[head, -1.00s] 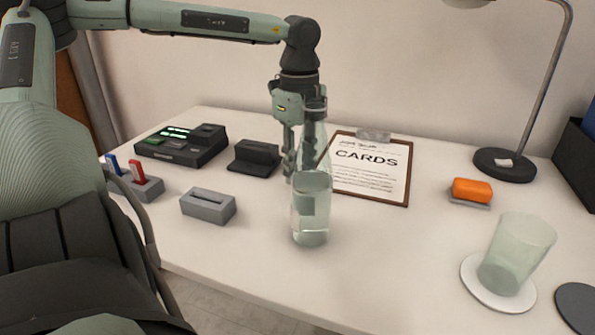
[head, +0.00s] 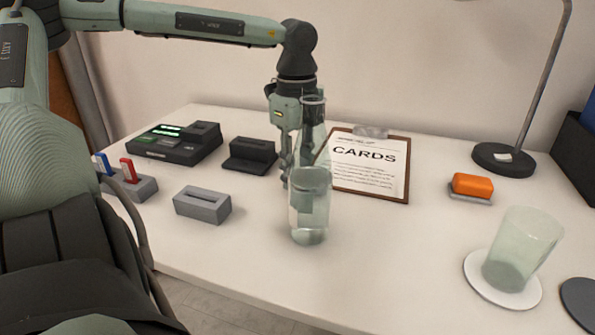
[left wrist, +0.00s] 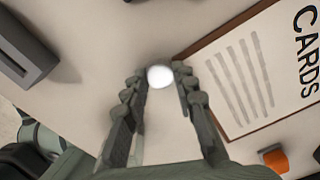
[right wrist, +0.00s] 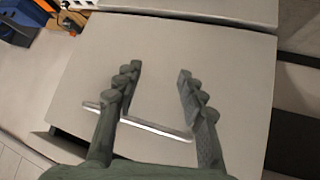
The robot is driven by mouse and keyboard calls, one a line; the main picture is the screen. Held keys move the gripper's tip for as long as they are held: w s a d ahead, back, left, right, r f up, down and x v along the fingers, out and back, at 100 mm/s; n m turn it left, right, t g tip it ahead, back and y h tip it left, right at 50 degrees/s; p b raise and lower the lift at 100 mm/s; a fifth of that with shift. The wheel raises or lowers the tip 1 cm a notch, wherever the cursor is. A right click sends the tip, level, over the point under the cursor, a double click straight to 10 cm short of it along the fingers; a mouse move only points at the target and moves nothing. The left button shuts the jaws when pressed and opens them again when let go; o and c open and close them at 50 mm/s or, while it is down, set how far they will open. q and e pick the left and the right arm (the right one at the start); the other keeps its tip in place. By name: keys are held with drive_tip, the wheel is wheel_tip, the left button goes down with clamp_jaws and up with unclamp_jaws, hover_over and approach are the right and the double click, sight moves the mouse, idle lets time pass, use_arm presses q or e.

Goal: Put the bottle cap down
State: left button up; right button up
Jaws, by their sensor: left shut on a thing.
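The white round bottle cap (left wrist: 160,76) is between the fingertips of my left gripper (left wrist: 158,84) in the left wrist view, above the pale table. My left gripper (head: 287,172) is shut on it. In the head view the gripper points down behind the clear bottle (head: 309,205), beside the clipboard, and the cap cannot be made out. The bottle stands upright and uncapped, with clear liquid in it. My right gripper (right wrist: 157,72) is open and empty in the right wrist view, over a pale cabinet front with a bar handle.
A clipboard marked CARDS (head: 368,182) lies right of the left gripper. A grey slotted block (head: 203,205), a dark stand (head: 250,155) and a black device (head: 178,144) are to the left.

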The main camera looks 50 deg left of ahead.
drive_tip(key=shift+w+a, duration=0.1)
use_arm(q)
drive_tip(key=shift+f, duration=0.1)
drive_tip(key=shift+f+b, duration=0.15)
drive_tip(key=shift+b, duration=0.15)
drive_tip(key=shift+f, duration=0.1)
use_arm(e)
drive_tip(key=w+a+r+t, duration=0.1)
drive_tip(key=w+a+r+t+y, duration=0.1)
drive_tip(key=r, duration=0.1)
drive_tip(key=shift+w+a, duration=0.15)
drive_tip(key=shift+a, duration=0.25)
idle(0.4)
use_arm(q)
drive_tip(key=shift+s+d+f+b, duration=0.1)
drive_tip(key=shift+s+f+b, duration=0.1)
drive_tip(key=shift+f+b, duration=0.15)
use_arm(e)
drive_tip(key=shift+w+a+r+t+y, duration=0.15)
drive_tip(key=shift+a+t+y, duration=0.3)
drive_tip(key=shift+a, duration=0.2)
use_arm(q)
drive_tip(key=o, duration=0.7)
drive_tip(key=shift+w+r, duration=0.1)
drive_tip(key=shift+r, duration=0.05)
